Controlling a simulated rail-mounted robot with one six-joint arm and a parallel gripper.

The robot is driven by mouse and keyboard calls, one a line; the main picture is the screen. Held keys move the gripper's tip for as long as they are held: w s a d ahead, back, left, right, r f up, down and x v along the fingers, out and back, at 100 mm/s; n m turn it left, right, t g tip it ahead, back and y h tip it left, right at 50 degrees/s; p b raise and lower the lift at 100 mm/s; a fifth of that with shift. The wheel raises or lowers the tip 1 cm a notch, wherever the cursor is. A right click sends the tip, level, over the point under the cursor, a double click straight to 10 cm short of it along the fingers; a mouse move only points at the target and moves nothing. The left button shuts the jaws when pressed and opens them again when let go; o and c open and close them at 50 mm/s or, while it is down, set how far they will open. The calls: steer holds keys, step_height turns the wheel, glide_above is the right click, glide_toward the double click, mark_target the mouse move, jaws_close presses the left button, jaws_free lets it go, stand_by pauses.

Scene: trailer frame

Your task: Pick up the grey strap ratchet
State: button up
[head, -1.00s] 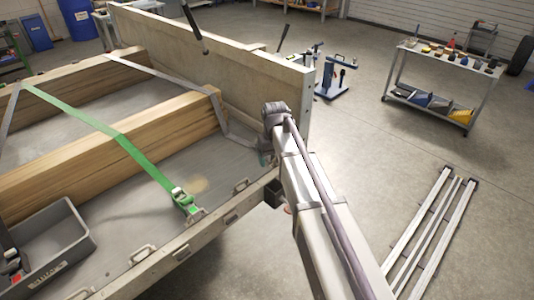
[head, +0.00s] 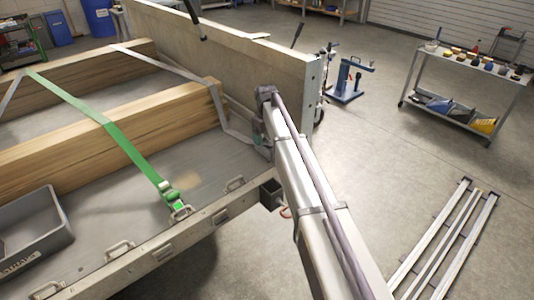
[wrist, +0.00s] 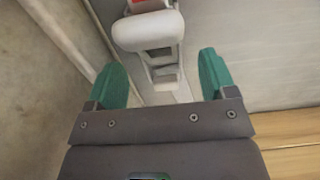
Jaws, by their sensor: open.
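The grey strap ratchet (wrist: 150,32) shows at the top middle of the wrist view, with a pale grey rounded handle, a slotted frame and a bit of red at the top edge. My gripper (wrist: 163,78) is open, with one green finger on each side of the ratchet's lower part. I cannot tell whether either finger touches it. In the head view, the grey strap (head: 170,66) runs over the timber beams and down to the trailer bed's right end. There my arm's end hides the ratchet, and only a little of my gripper (head: 258,143) shows.
The headboard (head: 260,70) rises close beside my arm's end. A green strap (head: 118,143) with its own ratchet (head: 172,203) crosses the timber beams (head: 120,128) to the left. A grey tray (head: 62,222) sits on the bed at lower left. Metal rails (head: 440,240) lie on the floor at right.

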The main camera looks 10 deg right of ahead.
mark_target(266, 146)
step_height(266, 146, down, 5)
steer(key=b, duration=0.4)
steer(key=shift+f+b, duration=0.1)
steer(key=shift+b, duration=0.2)
steer(key=shift+r, duration=0.2)
steer(key=c, duration=1.2)
